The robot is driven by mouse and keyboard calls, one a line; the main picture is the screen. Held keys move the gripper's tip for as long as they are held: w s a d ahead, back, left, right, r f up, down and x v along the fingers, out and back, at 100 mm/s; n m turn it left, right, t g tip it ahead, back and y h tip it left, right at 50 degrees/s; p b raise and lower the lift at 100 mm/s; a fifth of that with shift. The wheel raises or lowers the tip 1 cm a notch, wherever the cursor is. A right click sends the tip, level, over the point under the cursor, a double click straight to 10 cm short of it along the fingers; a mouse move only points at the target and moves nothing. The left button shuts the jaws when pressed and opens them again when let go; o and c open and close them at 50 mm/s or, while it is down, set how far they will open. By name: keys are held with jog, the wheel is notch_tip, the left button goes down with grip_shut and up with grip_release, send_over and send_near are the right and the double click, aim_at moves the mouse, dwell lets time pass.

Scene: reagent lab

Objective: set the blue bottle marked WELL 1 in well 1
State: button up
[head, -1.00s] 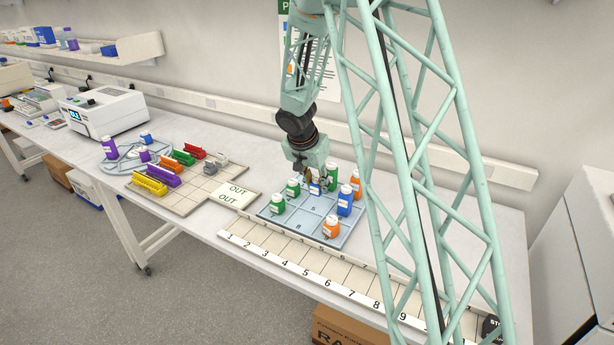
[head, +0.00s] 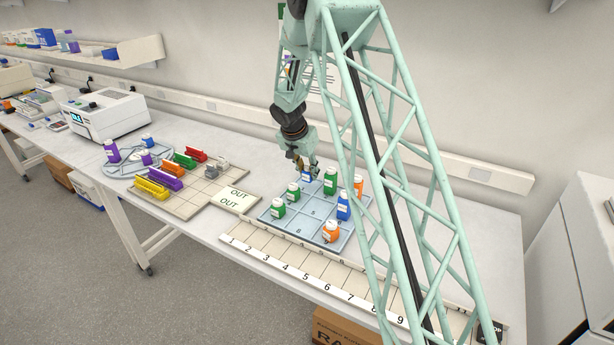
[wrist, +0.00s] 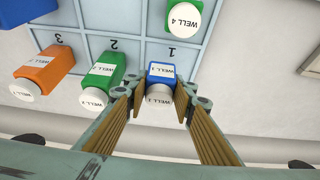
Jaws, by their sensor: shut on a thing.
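My gripper (head: 303,174) is shut on a blue bottle (head: 306,177) at the back left corner of the light-blue tray (head: 288,226). In the wrist view the blue bottle (wrist: 164,70) is between the fingers of my gripper (wrist: 158,96), its white cap toward the camera and its label partly readable. It overlaps the near edge of well 1 (wrist: 172,51), whose number shows. I cannot tell whether its base touches the tray. A green bottle (wrist: 182,17) with cap WELL 4 stands in the well beyond.
A green bottle (wrist: 101,82) by well 2 stands close beside my left finger, with an orange bottle (wrist: 44,72) by well 3. In the head view another blue bottle (head: 343,206) and an orange bottle (head: 331,232) stand in the tray. Wells 5 and 8 are empty.

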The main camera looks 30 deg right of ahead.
aim_at(307, 176)
jog(key=shift+w+d+f, duration=0.1)
jog(key=shift+w+d, duration=0.05)
jog(key=shift+w, duration=0.4)
jog(key=shift+w+d+f, duration=0.1)
jog(key=shift+w, duration=0.45)
jog(key=shift+f, duration=1.65)
jog(key=shift+f, duration=0.15)
jog(key=o, duration=0.8)
jog(key=shift+o, duration=0.2)
jog(key=shift+r+p, duration=0.2)
jog(key=shift+p, duration=0.1)
jog(key=v, duration=1.2)
jog(key=shift+f, duration=0.1)
